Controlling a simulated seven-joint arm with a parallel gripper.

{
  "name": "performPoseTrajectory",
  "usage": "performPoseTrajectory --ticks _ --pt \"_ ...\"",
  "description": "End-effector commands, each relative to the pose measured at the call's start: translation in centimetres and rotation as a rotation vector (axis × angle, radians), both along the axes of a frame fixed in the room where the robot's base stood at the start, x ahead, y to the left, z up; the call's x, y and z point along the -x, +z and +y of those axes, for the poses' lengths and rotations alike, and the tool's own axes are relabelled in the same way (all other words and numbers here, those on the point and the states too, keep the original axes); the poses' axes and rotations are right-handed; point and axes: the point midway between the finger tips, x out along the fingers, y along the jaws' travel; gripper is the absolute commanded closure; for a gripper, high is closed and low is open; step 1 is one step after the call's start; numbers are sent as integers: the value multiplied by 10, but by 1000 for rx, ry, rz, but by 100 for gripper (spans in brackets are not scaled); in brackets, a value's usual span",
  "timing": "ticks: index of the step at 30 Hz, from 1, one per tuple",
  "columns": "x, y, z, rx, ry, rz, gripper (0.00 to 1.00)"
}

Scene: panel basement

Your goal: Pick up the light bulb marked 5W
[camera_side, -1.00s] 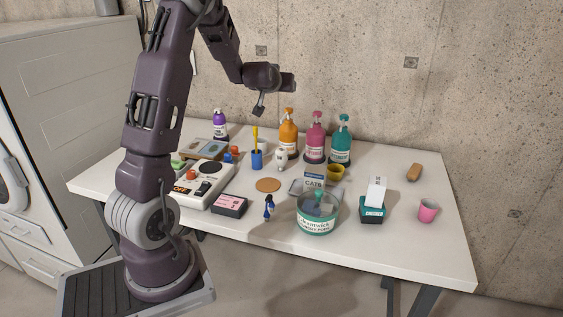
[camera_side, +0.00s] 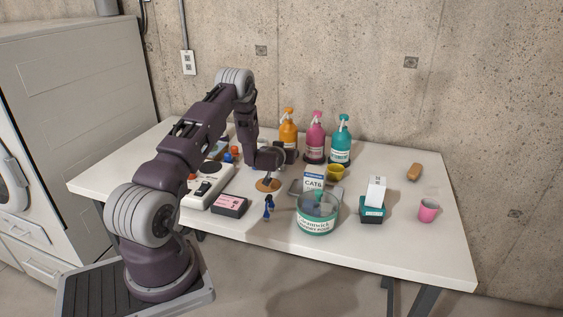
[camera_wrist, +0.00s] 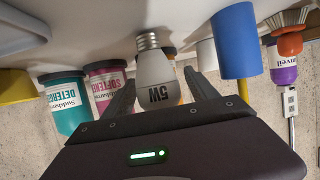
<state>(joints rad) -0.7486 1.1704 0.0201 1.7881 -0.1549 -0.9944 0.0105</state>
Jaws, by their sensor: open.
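The white light bulb (camera_wrist: 154,72) marked 5W shows in the wrist view with its metal screw base toward the top of the picture. My gripper (camera_wrist: 160,90) is open, with one dark finger on each side of the bulb. The bulb lies between the fingers; whether either finger touches it I cannot tell. In the side view my gripper (camera_side: 288,153) is low over the back middle of the table, in front of the orange pump bottle, and my wrist hides the bulb.
Behind the gripper stand orange (camera_side: 288,128), pink (camera_side: 316,135) and teal (camera_side: 341,140) pump bottles. A blue cup (camera_wrist: 235,45) is close beside the bulb in the wrist view. A yellow bowl (camera_side: 336,173) and a glass bowl (camera_side: 318,218) stand right of my arm.

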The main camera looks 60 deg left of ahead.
Motion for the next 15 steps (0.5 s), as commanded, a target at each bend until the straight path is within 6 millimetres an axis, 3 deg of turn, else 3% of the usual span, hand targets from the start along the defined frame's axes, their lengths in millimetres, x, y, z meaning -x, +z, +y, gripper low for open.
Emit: performPoseTrajectory --ticks 4,5,12,15 --pt "0 0 0 0 0 0 33" --pt "0 0 0 0 0 0 36" --pt "0 0 0 0 0 0 84" --pt "0 0 0 0 0 0 99"
